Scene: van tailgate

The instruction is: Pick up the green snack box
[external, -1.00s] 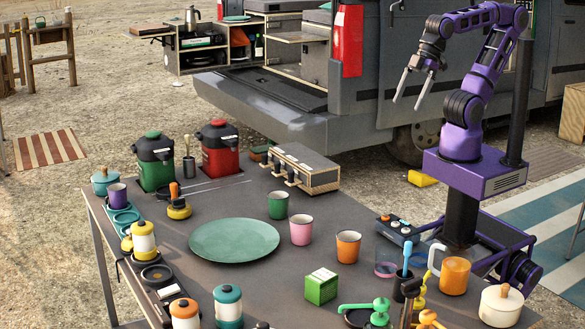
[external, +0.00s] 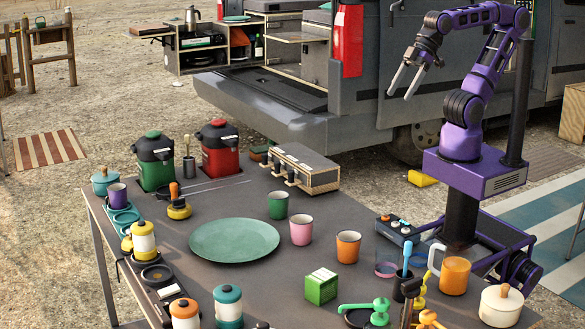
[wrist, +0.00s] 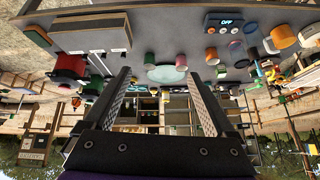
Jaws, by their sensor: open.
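The green snack box (external: 321,287) stands upright on the dark table, near its front edge in the external view. It has a pale label on top and is in front of the orange cup. My gripper (external: 400,96) is open and empty, high above the far right side of the table and well away from the box. In the wrist view my gripper's two fingers (wrist: 158,75) are spread apart with nothing between them.
An orange cup (external: 348,247), a pink cup (external: 301,230) and a green plate (external: 234,241) stand behind the box. A green-handled utensil (external: 364,308) lies to its right. A blue-lidded jar (external: 228,306) is at its left. The table just around the box is clear.

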